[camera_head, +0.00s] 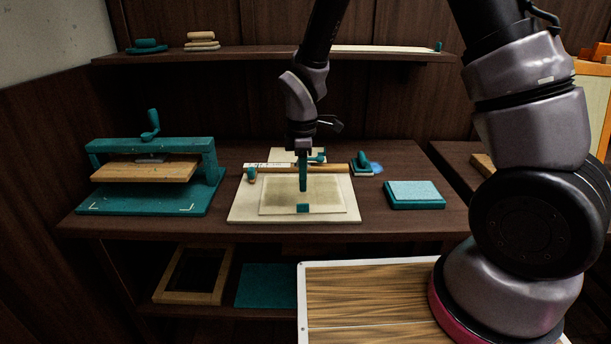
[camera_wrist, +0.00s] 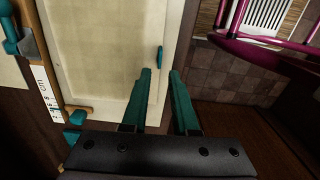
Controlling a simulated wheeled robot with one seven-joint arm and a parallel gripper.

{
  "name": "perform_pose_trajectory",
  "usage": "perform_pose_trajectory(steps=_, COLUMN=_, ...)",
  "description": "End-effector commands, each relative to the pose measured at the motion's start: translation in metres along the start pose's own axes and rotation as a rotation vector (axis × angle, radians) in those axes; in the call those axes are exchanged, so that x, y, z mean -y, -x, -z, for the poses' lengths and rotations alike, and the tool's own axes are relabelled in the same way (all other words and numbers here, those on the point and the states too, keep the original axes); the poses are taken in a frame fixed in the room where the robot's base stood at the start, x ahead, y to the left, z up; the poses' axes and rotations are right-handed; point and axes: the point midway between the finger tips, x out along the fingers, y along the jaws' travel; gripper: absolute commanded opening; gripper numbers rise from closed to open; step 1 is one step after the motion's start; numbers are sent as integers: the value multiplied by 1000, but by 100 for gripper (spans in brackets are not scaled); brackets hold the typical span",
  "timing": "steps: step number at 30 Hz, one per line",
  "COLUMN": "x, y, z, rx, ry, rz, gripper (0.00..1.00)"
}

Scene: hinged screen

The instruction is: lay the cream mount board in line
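A large cream board (camera_head: 240,213) lies flat on the brown bench, and it fills much of the wrist view (camera_wrist: 58,12). A slightly darker, smaller cream panel (camera_head: 285,198) lies on it, with a small teal tab (camera_head: 303,208) at its front edge; the tab also shows in the wrist view (camera_wrist: 160,57). I cannot tell which of these pieces is the mount board. My gripper (camera_head: 303,188) points down above the panel, behind the tab.
A wooden bar with a white scale (camera_head: 270,167) lies along the panel's back edge, with another cream piece (camera_head: 285,154) behind. A teal press (camera_head: 150,172) stands left, and a teal block with a pale top (camera_head: 414,194) right. A striped-top surface (camera_head: 365,295) is in front, below.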

Motion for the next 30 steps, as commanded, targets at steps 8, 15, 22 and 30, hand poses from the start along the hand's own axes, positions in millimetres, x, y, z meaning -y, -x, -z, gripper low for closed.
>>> perform_pose_trajectory(steps=8, x=1, y=-31, z=-1, rx=2, ry=-2, rz=3, gripper=28)
perform_pose_trajectory(steps=15, x=1, y=-67, z=-1, rx=2, ry=-3, rz=3, gripper=28)
perform_pose_trajectory(steps=22, x=0, y=-72, z=0, rx=0, ry=-4, rz=0, gripper=0)
perform_pose_trajectory(steps=30, x=0, y=-70, z=0, rx=-1, ry=-3, rz=-1, gripper=0)
